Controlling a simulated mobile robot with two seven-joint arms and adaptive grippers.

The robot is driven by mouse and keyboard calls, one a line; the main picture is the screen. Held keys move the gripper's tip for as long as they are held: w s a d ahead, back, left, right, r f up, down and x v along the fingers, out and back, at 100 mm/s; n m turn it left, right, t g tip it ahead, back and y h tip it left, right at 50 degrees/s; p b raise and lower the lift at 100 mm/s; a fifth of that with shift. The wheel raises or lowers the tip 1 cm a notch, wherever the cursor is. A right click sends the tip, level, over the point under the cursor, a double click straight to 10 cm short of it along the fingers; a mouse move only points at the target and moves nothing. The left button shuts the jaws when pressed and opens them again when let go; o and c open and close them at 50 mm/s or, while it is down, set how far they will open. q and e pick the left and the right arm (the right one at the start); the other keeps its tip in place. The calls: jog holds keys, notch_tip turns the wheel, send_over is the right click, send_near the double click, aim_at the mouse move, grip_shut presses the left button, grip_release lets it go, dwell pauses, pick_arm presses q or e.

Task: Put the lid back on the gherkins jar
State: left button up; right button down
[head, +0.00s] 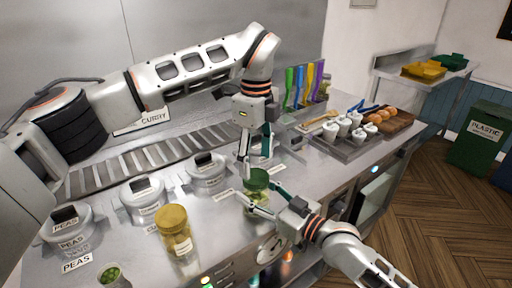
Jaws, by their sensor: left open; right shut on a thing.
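A glass jar (256,205) with greenish contents stands on the steel counter at the centre. I take it for the gherkins jar; its label is not readable. A green lid (258,176) is on top of the jar's mouth; I cannot tell whether it is fully seated. My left gripper (256,160) points down just above the lid, its fingers open. My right gripper (263,197) comes in from the lower right and is shut on the jar, its fingers on either side of the glass below the lid. The fingers partly hide the jar.
A jar with a yellow lid (173,218) stands to the left. Lidded steel pots, one labelled peas (66,226), line the counter's back.

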aim_at(256, 176)
pick_arm(q)
jog(key=shift+f, duration=2.2)
